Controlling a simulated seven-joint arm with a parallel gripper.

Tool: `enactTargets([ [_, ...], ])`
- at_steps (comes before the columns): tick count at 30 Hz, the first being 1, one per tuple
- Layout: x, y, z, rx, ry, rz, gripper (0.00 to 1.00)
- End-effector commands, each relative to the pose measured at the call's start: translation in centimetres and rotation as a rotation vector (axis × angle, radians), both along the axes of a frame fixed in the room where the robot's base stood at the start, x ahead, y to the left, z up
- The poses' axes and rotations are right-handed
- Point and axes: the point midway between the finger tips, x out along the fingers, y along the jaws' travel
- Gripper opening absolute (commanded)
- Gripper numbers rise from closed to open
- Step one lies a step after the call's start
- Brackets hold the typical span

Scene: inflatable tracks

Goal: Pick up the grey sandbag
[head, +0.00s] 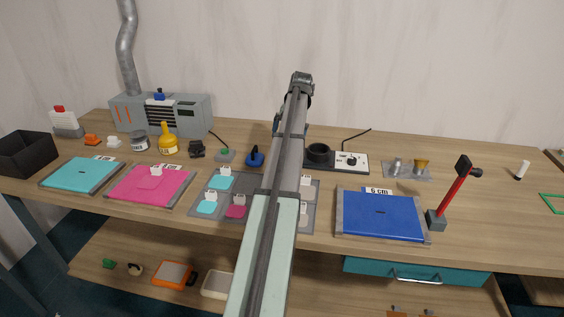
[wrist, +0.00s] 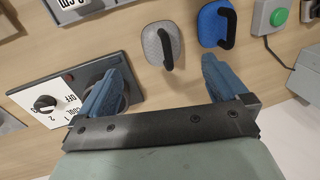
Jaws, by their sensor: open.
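The grey sandbag (wrist: 157,42) lies on the wooden bench in the wrist view, with a black strap handle across its right part. In the head view it does not show; my arm covers that spot. My gripper (wrist: 160,67) is open and empty, its two blue fingers spread wide. The sandbag is just ahead of the gap between the fingertips, and no touch shows. In the head view my arm hides most of the gripper.
A blue sandbag (wrist: 213,24) with a black handle lies close right of the grey one in the wrist view; it also shows in the head view (head: 254,159). A green button box (wrist: 276,17) is farther right. A dial panel (wrist: 65,88) sits by the left finger.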

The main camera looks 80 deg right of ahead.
Motion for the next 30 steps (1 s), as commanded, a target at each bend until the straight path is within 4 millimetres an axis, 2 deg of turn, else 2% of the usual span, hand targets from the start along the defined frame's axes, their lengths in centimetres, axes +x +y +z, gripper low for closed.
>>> enactTargets([
  [1,0.2,0.1,-1.1,0.002,0.0,0.0,1.0],
  [7,0.9,0.0,-4.1,0.001,0.0,0.0,1.0],
  [12,1.2,-0.1,-5.5,0.0,0.0,0.0,1.0],
  [20,1.4,-0.4,-6.4,0.0,0.0,0.0,1.0],
  [30,2.2,-1.1,-10.3,0.001,0.0,0.0,1.0],
])
